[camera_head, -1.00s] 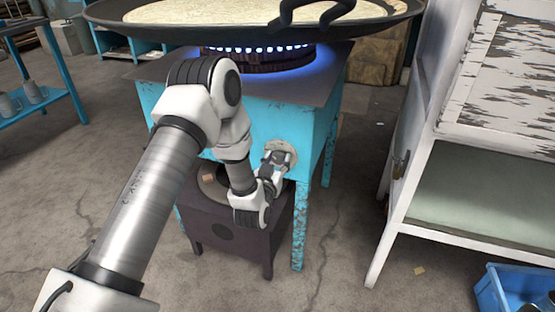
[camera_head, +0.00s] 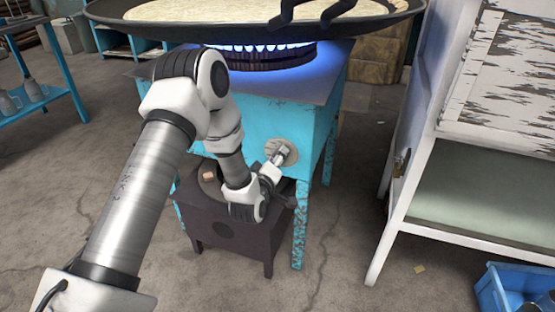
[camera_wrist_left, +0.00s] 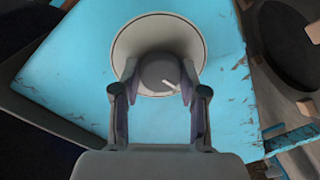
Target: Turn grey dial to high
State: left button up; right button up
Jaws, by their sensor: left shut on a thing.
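The grey dial (camera_wrist_left: 158,73) sits on a round pale plate (camera_wrist_left: 192,34) on the front of the blue stove (camera_head: 318,130). A short white mark on the dial points to the lower right in the left wrist view. My left gripper (camera_wrist_left: 159,82) is shut on the dial, one finger on each side of it. In the head view my left gripper (camera_head: 281,154) reaches the plate (camera_head: 291,147) and hides most of the dial. Blue flames (camera_head: 265,46) burn at the burner under a wide dark pan (camera_head: 110,22) of pale liquid. My right gripper is not in view.
A dark low stand (camera_head: 240,245) is under the stove. A white cabinet (camera_head: 410,195) stands to the right, with a blue crate (camera_head: 492,292) in front of it. A blue shelf (camera_head: 50,107) is at the far left. Floor is free between stove and cabinet.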

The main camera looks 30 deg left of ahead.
pick_arm(q)
jog(key=shift+n, duration=1.2)
jog(key=o, duration=1.1)
jog(key=v, duration=1.2)
jog(key=shift+a+f, duration=0.1)
